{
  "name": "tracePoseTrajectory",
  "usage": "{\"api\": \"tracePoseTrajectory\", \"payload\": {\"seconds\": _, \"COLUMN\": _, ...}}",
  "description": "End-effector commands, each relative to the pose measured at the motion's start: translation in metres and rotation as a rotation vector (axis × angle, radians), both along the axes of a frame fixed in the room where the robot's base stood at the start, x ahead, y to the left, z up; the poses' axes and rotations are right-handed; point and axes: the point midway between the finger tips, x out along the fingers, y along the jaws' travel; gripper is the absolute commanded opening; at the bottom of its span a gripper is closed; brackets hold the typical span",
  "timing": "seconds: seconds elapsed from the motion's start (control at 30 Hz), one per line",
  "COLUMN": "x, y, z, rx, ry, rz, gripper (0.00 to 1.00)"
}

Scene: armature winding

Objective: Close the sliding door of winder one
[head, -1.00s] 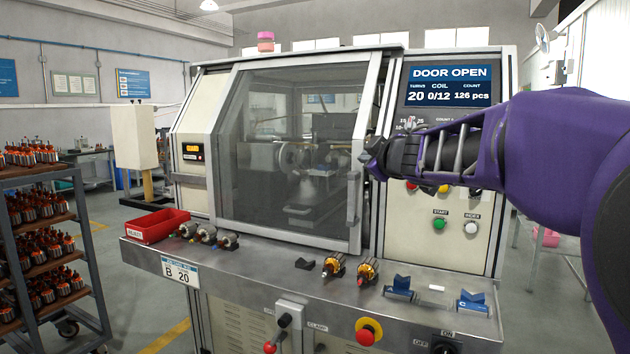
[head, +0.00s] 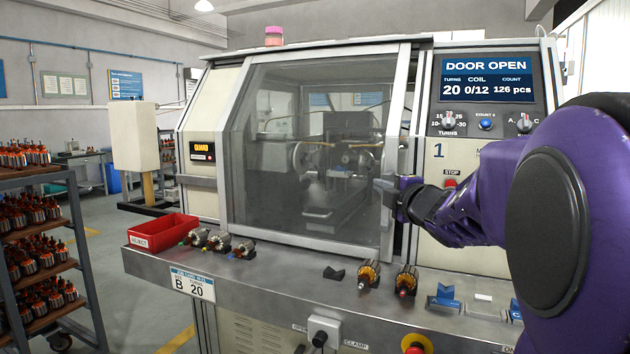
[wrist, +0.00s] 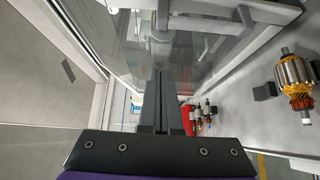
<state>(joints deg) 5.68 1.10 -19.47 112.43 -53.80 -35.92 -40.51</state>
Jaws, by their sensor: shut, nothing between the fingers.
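Winder one, marked 1 (head: 438,151), has a clear sliding door (head: 300,190) with a pale metal frame. The door stands across most of the opening, with a narrow gap at its right edge. The display (head: 487,80) reads DOOR OPEN. My gripper (head: 384,190) is shut and empty at the lower right of the door, in front of its right frame post, where it partly hides the handle. In the wrist view, the closed fingers (wrist: 161,85) point toward a grey bar-like handle part (wrist: 161,35). Whether they touch is unclear.
A steel ledge (head: 290,285) juts out below the door. It carries a red reject bin (head: 162,232), several armatures (head: 369,274) and blue V-blocks (head: 443,297). A rack of armatures (head: 35,215) stands at the left. Control knobs and a stop button (head: 450,183) are close to my arm.

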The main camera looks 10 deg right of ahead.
Motion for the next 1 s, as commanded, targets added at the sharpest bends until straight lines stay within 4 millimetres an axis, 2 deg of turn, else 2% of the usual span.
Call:
{"api": "tracePoseTrajectory", "payload": {"seconds": 0.13, "x": 0.0, "y": -0.005, "z": -0.002, "rx": -0.023, "ry": -0.009, "rz": -0.008, "gripper": 0.0}}
{"api": "tracePoseTrajectory", "payload": {"seconds": 0.27, "x": 0.012, "y": -0.004, "z": -0.002, "rx": -0.027, "ry": -0.008, "rz": -0.007, "gripper": 0.0}}
{"api": "tracePoseTrajectory", "payload": {"seconds": 0.73, "x": 0.102, "y": 0.0, "z": -0.002, "rx": -0.025, "ry": -0.007, "rz": -0.007, "gripper": 0.0}}
{"api": "tracePoseTrajectory", "payload": {"seconds": 0.8, "x": 0.09, "y": -0.014, "z": -0.001, "rx": -0.026, "ry": -0.009, "rz": -0.012, "gripper": 0.0}}
{"api": "tracePoseTrajectory", "payload": {"seconds": 1.0, "x": 0.078, "y": -0.03, "z": -0.001, "rx": -0.025, "ry": -0.009, "rz": -0.01, "gripper": 0.0}}
